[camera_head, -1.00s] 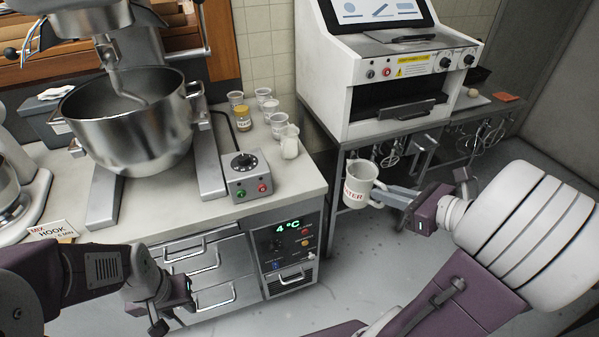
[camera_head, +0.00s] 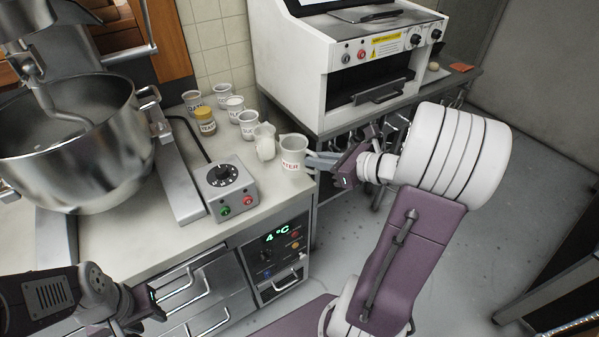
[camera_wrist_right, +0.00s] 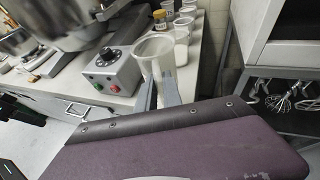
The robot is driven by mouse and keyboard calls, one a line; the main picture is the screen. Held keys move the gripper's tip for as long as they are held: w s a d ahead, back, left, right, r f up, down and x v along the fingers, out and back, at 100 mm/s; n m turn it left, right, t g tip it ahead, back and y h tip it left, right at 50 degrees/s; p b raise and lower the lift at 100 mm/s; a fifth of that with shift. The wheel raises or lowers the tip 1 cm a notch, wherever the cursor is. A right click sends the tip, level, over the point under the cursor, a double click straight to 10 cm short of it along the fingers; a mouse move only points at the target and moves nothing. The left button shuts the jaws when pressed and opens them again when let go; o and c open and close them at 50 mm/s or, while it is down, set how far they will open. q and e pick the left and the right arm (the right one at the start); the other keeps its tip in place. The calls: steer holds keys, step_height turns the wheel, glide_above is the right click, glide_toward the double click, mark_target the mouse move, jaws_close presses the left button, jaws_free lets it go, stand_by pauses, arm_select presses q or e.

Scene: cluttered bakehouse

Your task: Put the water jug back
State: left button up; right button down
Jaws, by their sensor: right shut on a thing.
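The water jug (camera_head: 292,150) is a white cup with red lettering, upright at the right edge of the counter. My right gripper (camera_head: 312,160) is shut on it from the right. In the right wrist view the jug (camera_wrist_right: 154,52) sits between the fingers (camera_wrist_right: 160,92). I cannot tell whether its base touches the counter. A plain white jug (camera_head: 264,142) stands just left of it. My left gripper (camera_head: 150,303) is low at the left, in front of the drawers, and its fingers are too unclear to judge.
Several labelled cups, one a white cup (camera_head: 248,124), and a yellow-lidded jar (camera_head: 206,121) stand behind on the counter (camera_head: 135,243). A control box (camera_head: 227,187) and a mixer bowl (camera_head: 75,150) are to the left. A white machine (camera_head: 345,70) stands at the back right.

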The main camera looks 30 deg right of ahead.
mark_target(305, 168)
steer(key=w+f, duration=0.1)
steer(key=w, duration=0.2)
steer(key=w+f, duration=0.1)
steer(key=shift+w+a+f, duration=0.25)
steer(key=shift+a+f, duration=0.1)
steer(key=shift+a, duration=0.05)
steer(key=shift+w+f, duration=0.15)
steer(key=shift+w, duration=0.2)
steer(key=shift+s+d+f+b, duration=0.1)
steer(key=shift+f+b, duration=0.1)
steer(key=shift+b, duration=0.1)
step_height(305, 168, down, 3)
steer(key=shift+f+b, duration=0.1)
steer(key=shift+b, duration=0.35)
steer(key=shift+f, duration=0.25)
arm_select(q)
steer(key=shift+w+f, duration=0.2)
steer(key=shift+f, duration=0.75)
arm_select(e)
steer(key=shift+r, duration=0.1)
arm_select(q)
steer(key=shift+a, duration=0.1)
